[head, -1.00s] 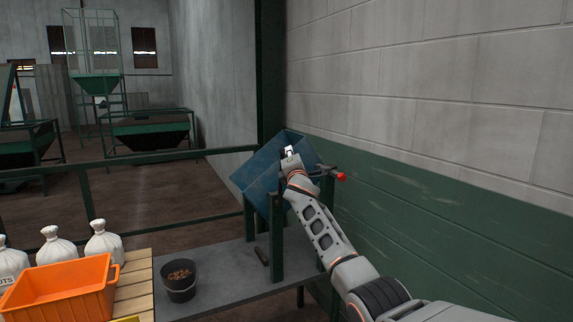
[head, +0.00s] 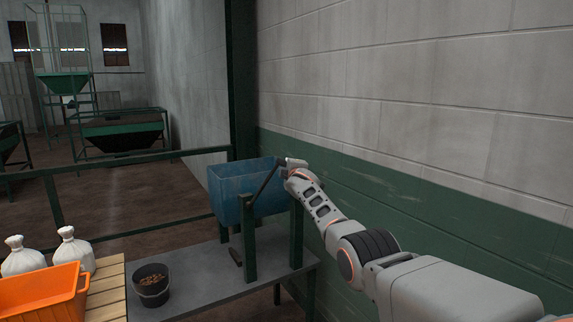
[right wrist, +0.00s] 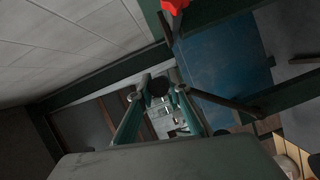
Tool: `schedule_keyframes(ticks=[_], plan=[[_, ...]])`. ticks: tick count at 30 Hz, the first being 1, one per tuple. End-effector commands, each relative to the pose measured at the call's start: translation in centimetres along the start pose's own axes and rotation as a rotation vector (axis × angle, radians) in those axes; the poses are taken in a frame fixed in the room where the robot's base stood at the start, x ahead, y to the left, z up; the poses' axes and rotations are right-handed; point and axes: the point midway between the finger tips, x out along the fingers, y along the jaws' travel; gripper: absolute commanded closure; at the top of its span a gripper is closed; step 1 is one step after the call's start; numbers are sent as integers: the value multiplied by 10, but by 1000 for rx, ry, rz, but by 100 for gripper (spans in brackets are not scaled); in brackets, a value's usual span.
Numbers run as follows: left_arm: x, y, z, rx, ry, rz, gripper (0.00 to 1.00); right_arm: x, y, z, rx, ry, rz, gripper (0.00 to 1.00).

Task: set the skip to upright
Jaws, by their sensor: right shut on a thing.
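The skip is a blue open-topped tub (head: 232,190) on a green stand (head: 249,240) beside the wall. Its rim looks roughly level in the head view. A dark bar (head: 266,183) slants up across its right side to my right gripper (head: 291,164). In the right wrist view, my right gripper (right wrist: 157,92) is shut around a dark round end, which appears to belong to this bar (right wrist: 225,102). The blue skip (right wrist: 222,65) fills the area right of the fingers, with a red knob (right wrist: 175,4) at the top edge. My left gripper is out of view.
The stand is on a grey platform (head: 205,274), with a black bucket (head: 151,286) to its left. An orange crate (head: 40,292) and white sacks (head: 75,250) are at lower left. A green rail (head: 120,163) runs behind. The block wall (head: 420,120) bounds the right side.

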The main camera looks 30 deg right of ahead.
Motion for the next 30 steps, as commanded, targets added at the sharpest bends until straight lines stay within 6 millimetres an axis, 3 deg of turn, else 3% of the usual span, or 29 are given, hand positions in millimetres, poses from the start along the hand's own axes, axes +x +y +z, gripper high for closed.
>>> schedule_keyframes(ticks=[13, 14, 15, 16, 30], plan=[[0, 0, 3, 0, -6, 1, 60, 1, -1, 3, 14, -1, -4, 100], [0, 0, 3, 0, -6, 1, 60, 1, -1, 3, 14, -1, -4, 80], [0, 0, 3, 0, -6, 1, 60, 1, -1, 3, 14, -2, -4, 70], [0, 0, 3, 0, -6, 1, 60, 1, -1, 3, 14, -2, -4, 66], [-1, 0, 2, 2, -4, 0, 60, -1, -2, 2, 14, -2, -3, 66]])
